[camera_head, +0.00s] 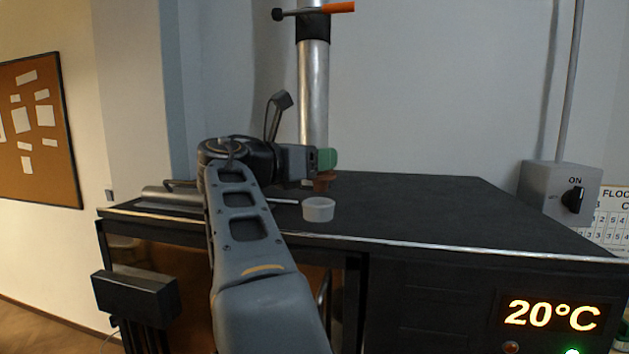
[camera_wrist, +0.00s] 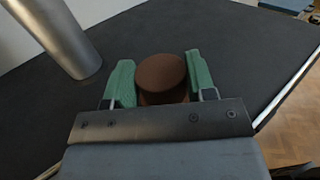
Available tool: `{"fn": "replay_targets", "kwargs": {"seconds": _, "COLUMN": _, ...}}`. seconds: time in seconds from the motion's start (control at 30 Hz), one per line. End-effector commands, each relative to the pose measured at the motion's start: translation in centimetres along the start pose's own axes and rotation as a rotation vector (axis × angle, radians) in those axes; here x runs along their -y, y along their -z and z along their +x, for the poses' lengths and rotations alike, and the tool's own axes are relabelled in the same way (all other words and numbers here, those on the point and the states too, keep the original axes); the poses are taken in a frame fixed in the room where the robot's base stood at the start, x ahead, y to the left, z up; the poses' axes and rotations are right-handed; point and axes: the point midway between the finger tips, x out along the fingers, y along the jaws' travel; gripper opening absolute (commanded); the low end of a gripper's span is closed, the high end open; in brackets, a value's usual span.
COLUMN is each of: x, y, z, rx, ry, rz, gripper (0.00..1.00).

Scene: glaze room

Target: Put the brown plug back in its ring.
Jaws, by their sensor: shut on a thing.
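The brown plug (camera_wrist: 160,75) is between the two green fingers of my gripper (camera_wrist: 159,82) in the wrist view, its round top facing the camera. My gripper is shut on it. In the head view my gripper (camera_head: 325,160) is over the black bench top, and a little of the brown plug (camera_head: 323,184) shows below the green fingers. I cannot tell whether the plug touches the bench. A small white round cup-like piece (camera_head: 318,211) stands on the bench just in front of the gripper. I cannot tell whether it is the plug's ring; no other ring shows.
The black bench top (camera_head: 430,210) is clear to the right. A vertical metal pipe (camera_head: 313,95) with an orange-handled lever (camera_head: 330,8) rises behind the gripper. A metal cylinder (camera_head: 165,196) lies at the left, and a thin light rod (camera_head: 285,201) lies near the white piece.

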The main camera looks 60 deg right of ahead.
Motion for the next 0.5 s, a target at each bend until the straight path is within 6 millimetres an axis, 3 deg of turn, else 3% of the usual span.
{"fn": "replay_targets", "kwargs": {"seconds": 0.1, "x": -1.2, "y": 1.7, "z": 0.6, "rx": -0.002, "ry": 0.001, "rz": -0.005, "gripper": 0.22}}
{"fn": "replay_targets", "kwargs": {"seconds": 0.23, "x": -1.0, "y": 3.5, "z": 0.5, "rx": 0.000, "ry": 0.002, "rz": -0.003, "gripper": 0.22}}
{"fn": "replay_targets", "kwargs": {"seconds": 0.5, "x": -1.1, "y": 4.4, "z": 0.5, "rx": 0.000, "ry": 0.001, "rz": -0.001, "gripper": 0.22}}
